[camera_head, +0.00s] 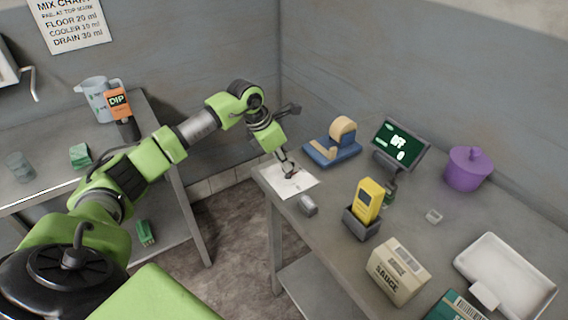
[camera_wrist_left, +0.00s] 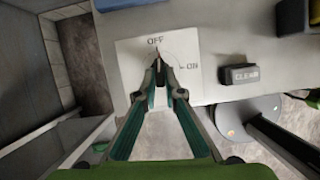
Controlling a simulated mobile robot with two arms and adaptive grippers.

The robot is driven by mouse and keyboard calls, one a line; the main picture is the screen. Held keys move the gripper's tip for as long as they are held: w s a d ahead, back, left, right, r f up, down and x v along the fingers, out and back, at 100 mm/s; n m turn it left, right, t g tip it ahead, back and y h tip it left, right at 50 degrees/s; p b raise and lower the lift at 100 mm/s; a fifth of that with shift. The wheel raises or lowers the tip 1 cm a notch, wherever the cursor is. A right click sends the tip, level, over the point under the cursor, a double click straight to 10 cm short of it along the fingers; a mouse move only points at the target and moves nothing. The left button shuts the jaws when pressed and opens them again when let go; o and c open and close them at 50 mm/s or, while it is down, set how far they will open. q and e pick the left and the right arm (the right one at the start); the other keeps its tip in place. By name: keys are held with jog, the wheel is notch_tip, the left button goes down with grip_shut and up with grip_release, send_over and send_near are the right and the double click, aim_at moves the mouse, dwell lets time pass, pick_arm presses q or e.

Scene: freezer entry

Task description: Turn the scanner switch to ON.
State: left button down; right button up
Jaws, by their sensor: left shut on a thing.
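The scanner switch has a white plate (camera_head: 302,189) on the near left corner of the right-hand table. In the left wrist view the plate (camera_wrist_left: 128,50) is marked OFF at the top and ON to the right, joined by a thin arc. The dark switch knob (camera_wrist_left: 158,53) points up at OFF. My left gripper (camera_head: 290,174) is down at the plate; in the left wrist view its fingertips (camera_wrist_left: 163,72) are closed around the knob, hiding its lower part. A screen (camera_head: 400,145) on the table appears to read OFF and 0. My right gripper is not in view.
A grey CLEAR button (camera_wrist_left: 240,74) sits right of the plate. A blue tape dispenser (camera_head: 334,148) stands behind it. A yellow scanner (camera_head: 368,198) stands in a dark holder. A carton (camera_head: 398,272), white tray (camera_head: 515,262) and purple pot (camera_head: 467,172) are farther right.

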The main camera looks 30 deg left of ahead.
pick_arm(q)
jog(key=m+b, duration=0.1)
jog(key=m+h+b, duration=0.1)
jog(key=m, duration=0.1)
jog(key=shift+w+a, duration=0.2)
jog(key=m, duration=0.1)
jog(key=m+g+b, duration=0.1)
jog(key=m, duration=0.1)
jog(key=m+g+h+b, duration=0.1)
jog(key=shift+w+a+m, duration=0.1)
jog(key=shift+w+m, duration=0.15)
jog(key=shift+m, duration=0.15)
jog(key=m, duration=0.1)
jog(key=m+g+b, duration=0.1)
jog(key=m, duration=0.2)
jog(key=shift+w+g+h+b, duration=0.25)
jog(key=shift+g+h+b, duration=0.05)
jog(key=shift+b, duration=0.05)
jog(key=shift+w+r+m+g+b, duration=0.15)
jog(key=shift+m+g+b, duration=0.4)
jog(key=shift+m, duration=1.35)
jog(key=c, duration=2.1)
grip_release()
jog(key=shift+c, duration=0.2)
